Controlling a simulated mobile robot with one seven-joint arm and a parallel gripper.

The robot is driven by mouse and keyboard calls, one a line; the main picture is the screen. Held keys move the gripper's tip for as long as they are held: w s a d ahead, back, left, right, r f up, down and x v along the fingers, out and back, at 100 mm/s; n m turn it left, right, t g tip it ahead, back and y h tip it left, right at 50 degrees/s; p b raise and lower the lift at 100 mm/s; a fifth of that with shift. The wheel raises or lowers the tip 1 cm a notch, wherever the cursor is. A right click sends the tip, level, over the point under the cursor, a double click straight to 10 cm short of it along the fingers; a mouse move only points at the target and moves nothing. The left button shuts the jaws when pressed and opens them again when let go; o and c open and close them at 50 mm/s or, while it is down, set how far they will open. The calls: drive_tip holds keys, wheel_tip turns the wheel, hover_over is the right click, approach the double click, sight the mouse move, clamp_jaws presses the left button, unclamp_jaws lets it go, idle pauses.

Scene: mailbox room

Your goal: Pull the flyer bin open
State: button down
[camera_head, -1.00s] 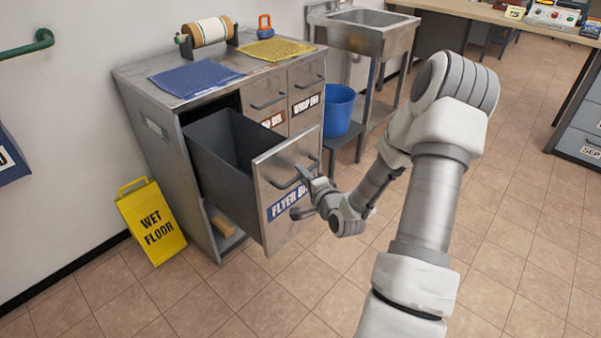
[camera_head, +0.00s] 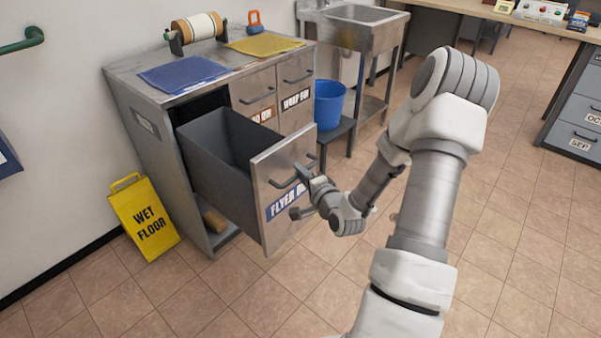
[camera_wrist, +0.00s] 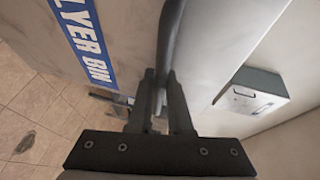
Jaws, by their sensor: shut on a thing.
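The flyer bin (camera_head: 232,150) is a deep dark drawer pulled well out of the metal cabinet, with its empty-looking inside showing from above. Its steel front (camera_head: 270,173) carries a blue "FLYER BIN" label, which also shows in the wrist view (camera_wrist: 85,40). My gripper (camera_head: 304,178) is at the right of the front and is shut on the bar handle (camera_head: 287,179). In the wrist view the two fingers (camera_wrist: 160,95) close around the dark handle bar (camera_wrist: 169,45).
The cabinet (camera_head: 125,85) has other shut bins (camera_head: 255,95) beside the open one. A yellow wet floor sign (camera_head: 145,218) stands at the left. A blue bucket (camera_head: 328,104) sits on a low stand by the sink (camera_head: 355,35). The tiled floor (camera_head: 255,295) in front is clear.

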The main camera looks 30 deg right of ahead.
drive_tip(key=c, duration=0.8)
unclamp_jaws()
drive_tip(key=shift+c, duration=0.2)
drive_tip(key=s+r+p, duration=0.3)
drive_tip(key=s+p, duration=0.7)
drive_tip(key=s, duration=0.7)
drive_tip(key=shift+a+r, duration=0.15)
drive_tip(key=shift+a, duration=0.25)
